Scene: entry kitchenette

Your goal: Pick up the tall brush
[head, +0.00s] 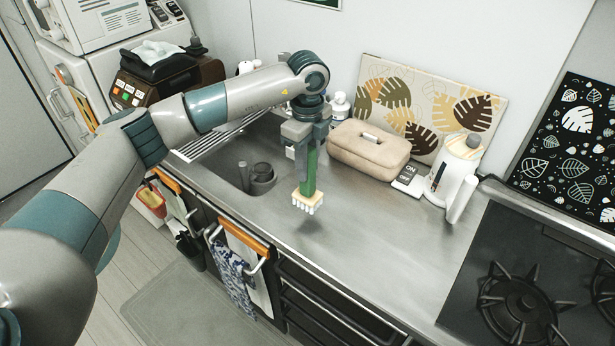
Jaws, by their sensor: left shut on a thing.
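The tall brush (309,178) has a green handle and a pale wooden head with white bristles. It hangs upright, bristles down, in the head view. My left gripper (308,150) points down and is shut on the upper part of its handle. The bristles appear to be a little above the steel counter (345,225), with a dark shadow below them. The top of the handle is hidden between the fingers. My right gripper is not in view.
A sink (225,165) with a dark cup (262,178) lies left of the brush. The stove (530,275) is at right. The counter's front middle is clear.

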